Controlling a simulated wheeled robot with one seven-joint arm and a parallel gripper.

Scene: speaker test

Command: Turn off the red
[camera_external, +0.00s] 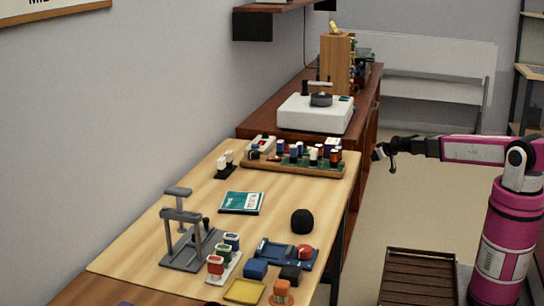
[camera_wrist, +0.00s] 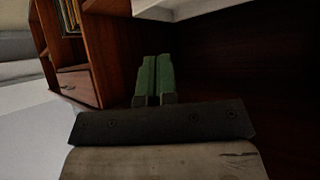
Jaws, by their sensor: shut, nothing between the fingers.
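A red-topped piece (camera_external: 215,264) stands at the near end of a white base, in a row with a green one (camera_external: 223,253) and a blue one (camera_external: 232,241); they look like switches or stamps, too small to tell. Another red round part (camera_external: 304,251) sits on a blue holder (camera_external: 268,253) to their right. My gripper (camera_external: 380,153) is in the air beyond the table's right edge, well away from both red things. In the wrist view its two green fingers (camera_wrist: 154,80) are together with nothing between them. No red thing shows there.
The wooden table (camera_external: 170,235) also holds a grey press-like stand (camera_external: 188,245), a teal book (camera_external: 242,202), a black ball (camera_external: 302,221) and a board of small parts (camera_external: 290,166). A brown slatted crate (camera_external: 418,275) stands on the floor by my base.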

